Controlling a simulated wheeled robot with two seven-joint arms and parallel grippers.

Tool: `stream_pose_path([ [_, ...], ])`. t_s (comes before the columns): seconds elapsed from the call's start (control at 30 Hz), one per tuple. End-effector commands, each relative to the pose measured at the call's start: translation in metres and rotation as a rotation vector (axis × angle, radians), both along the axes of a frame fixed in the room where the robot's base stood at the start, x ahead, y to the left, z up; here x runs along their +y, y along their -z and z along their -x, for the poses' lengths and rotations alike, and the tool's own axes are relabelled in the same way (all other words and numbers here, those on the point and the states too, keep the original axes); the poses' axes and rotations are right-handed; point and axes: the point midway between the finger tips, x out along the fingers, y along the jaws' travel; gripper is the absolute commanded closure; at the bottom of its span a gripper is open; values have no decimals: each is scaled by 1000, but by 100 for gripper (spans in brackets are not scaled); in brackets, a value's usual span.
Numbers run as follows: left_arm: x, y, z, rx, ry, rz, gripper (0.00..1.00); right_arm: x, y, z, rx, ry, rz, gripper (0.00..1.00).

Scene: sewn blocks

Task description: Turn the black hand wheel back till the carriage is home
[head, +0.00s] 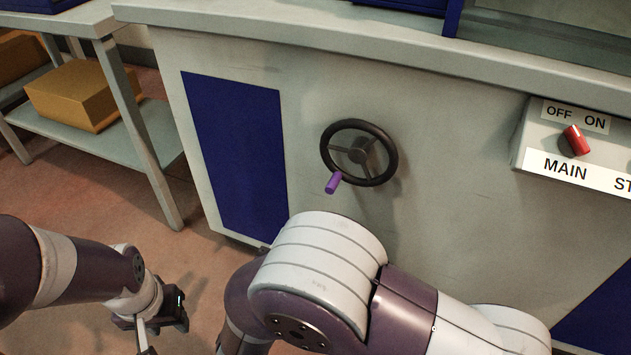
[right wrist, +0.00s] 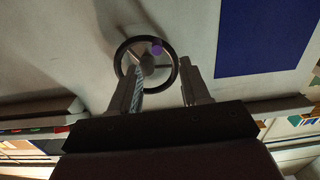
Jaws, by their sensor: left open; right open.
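The black hand wheel (head: 358,152) is a spoked ring on the grey front of the machine. Its purple handle (head: 333,182) sits at the lower left of the rim. The wheel (right wrist: 147,66) and handle (right wrist: 156,48) also show in the right wrist view. There my right gripper (right wrist: 161,72) is open, its two fingers pointing toward the wheel. I see nothing between them in its grasp; contact with the rim cannot be told. In the head view it is hidden behind my right arm. My left gripper (head: 162,333) is open and empty, low at the left. I cannot make out the carriage.
A red switch (head: 574,140) on a box marked MAIN, OFF and ON is right of the wheel. A blue panel (head: 240,155) is to its left. A shelf table (head: 110,140) with a yellow box (head: 82,95) stands at the far left. The machine's top edge overhangs the wheel.

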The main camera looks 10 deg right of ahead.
Motion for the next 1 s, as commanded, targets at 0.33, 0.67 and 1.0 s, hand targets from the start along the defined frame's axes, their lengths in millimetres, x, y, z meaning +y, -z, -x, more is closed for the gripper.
stream_pose_path([
  [0.33, 0, 39, 1, 2, 0, 0, 57, -40, 0, -49, -26, 24, 36, 54],
  [0.67, 0, 65, 1, 1, 0, 0, 57, -71, -6, -98, -24, 17, 38, 54],
  [1.0, 0, 65, 1, 1, 0, 0, 57, -74, -9, -104, -22, 14, 38, 54],
])
